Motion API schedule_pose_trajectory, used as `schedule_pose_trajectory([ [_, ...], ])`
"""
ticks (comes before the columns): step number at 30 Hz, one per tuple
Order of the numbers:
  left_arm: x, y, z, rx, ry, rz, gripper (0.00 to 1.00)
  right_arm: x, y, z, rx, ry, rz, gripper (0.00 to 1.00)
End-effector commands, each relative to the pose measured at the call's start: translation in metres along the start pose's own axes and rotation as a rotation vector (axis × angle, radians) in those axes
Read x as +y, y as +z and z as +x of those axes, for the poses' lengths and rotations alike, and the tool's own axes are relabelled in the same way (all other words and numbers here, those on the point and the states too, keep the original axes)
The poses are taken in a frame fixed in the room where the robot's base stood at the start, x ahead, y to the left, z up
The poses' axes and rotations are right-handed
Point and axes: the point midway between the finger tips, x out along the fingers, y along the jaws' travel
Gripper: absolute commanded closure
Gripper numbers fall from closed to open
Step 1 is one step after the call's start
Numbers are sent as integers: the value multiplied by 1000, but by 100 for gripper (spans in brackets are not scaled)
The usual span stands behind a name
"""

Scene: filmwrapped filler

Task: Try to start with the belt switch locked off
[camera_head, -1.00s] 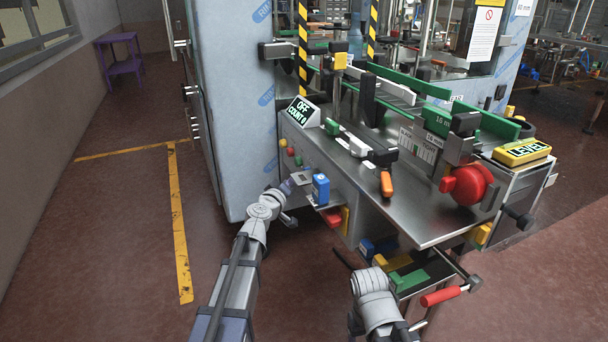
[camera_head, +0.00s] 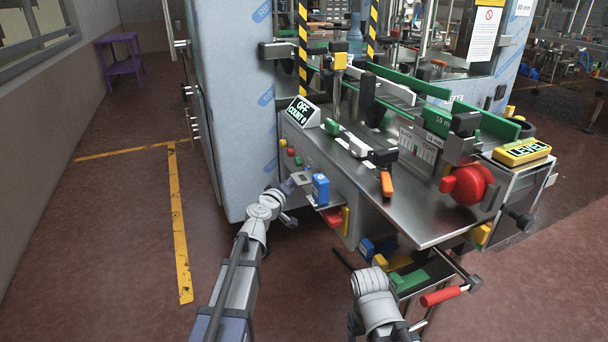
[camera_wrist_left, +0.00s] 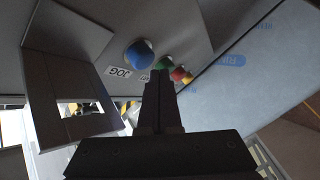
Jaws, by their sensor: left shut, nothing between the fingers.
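The machine's display (camera_head: 301,111) reads "OFF" and "COUNT 0". A row of buttons sits on the left end panel: yellow (camera_head: 283,143), red (camera_head: 291,152) and green (camera_head: 298,161). My left gripper (camera_wrist_left: 161,75) is shut and empty, its tips at the panel and in front of the green button (camera_wrist_left: 164,63). The red button (camera_wrist_left: 177,73) and yellow button (camera_wrist_left: 187,79) are just right of the tips; the blue button labelled JOG (camera_wrist_left: 139,54) is to the left. I cannot tell whether the tips touch the green button. I cannot make out the belt switch or its lock.
A red handwheel (camera_head: 470,184) and red-handled crank (camera_head: 441,297) are at the machine's right end. A film-wrapped cabinet (camera_head: 232,110) stands at left. The floor left of my arm is clear.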

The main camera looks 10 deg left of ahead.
Motion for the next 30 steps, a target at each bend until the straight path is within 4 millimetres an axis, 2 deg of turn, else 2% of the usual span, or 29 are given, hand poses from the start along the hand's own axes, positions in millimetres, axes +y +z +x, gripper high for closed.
schedule_pose_trajectory([
  [30, 4, 3, 5, 0, 0, 1, 100, 0, 0, 0, 0, 0, 0, 28],
])
